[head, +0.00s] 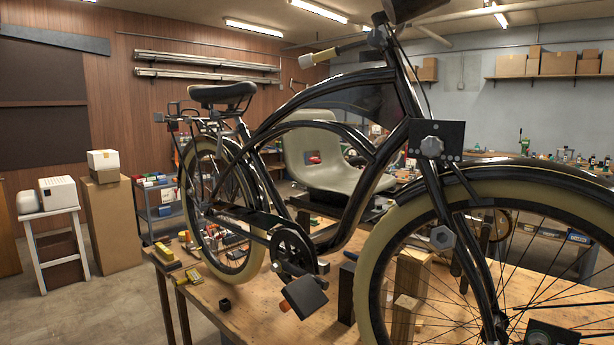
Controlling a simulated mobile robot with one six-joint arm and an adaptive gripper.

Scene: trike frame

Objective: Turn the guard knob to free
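A black bicycle-like frame (355,205) stands on a wooden workbench. A grey hexagonal knob (432,147) sits on a dark rectangular plate (455,133) by the head of the front fork, with small pale marks below it. A second grey hexagonal knob (442,238) is lower, beside the fork and over the front wheel. A third knob-like part (540,337) on a dark plate is cut off by the bottom edge. I cannot tell which is the guard knob, or how any is set. My gripper is not in view.
The front wheel (375,262) fills the right side. Wooden blocks (408,290) stand behind it on the workbench (240,302). A beige seat shell (325,160) is behind the frame. Open floor (110,300) lies at left, near a white stool (52,215) and boxes (103,160).

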